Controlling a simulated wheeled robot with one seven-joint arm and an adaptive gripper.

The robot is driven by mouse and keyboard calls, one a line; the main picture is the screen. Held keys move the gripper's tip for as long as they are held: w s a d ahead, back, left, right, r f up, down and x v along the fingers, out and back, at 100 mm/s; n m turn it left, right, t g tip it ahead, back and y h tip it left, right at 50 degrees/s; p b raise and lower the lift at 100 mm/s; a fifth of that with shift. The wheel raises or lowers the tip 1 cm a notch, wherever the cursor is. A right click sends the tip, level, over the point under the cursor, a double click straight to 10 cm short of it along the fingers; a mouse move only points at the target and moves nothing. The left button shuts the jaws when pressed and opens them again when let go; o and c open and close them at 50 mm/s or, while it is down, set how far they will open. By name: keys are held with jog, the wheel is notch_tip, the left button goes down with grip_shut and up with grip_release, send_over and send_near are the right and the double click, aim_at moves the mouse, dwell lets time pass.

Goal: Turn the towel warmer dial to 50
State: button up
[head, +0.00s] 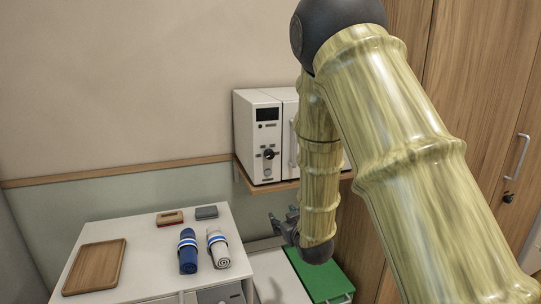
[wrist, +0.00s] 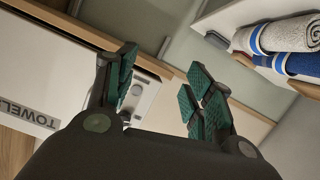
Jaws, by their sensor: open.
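The towel warmer (head: 255,133) is a white box on a wooden wall shelf in the head view. Its black dial (head: 269,154) is on the front control panel, below a dark display (head: 268,114); the dial's setting is too small to read. My gripper (head: 287,226) is below and a little right of the dial, apart from it. In the wrist view my gripper (wrist: 165,85) is open, with nothing held between its green-padded fingers. A white front lettered "TOWELS" (wrist: 27,115) shows at the left there. The dial cannot be made out in the wrist view.
The wooden shelf (head: 262,187) juts out above my gripper. At lower left, a white cabinet top (head: 140,235) bears a wooden tray (head: 95,267), a blue towel roll (head: 187,252), a white towel roll (head: 218,249) and two small blocks. A green drawer-like thing (head: 327,280) is below my forearm.

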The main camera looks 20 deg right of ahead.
aim_at(270, 155)
jog(key=w+r+n+t, duration=0.1)
jog(key=w+r+t, duration=0.25)
jog(key=r, duration=1.25)
jog(key=shift+y, duration=0.3)
jog(key=w+p, duration=0.5)
jog(key=w, duration=0.6)
jog(key=shift+w+f, duration=0.2)
jog(key=c, duration=1)
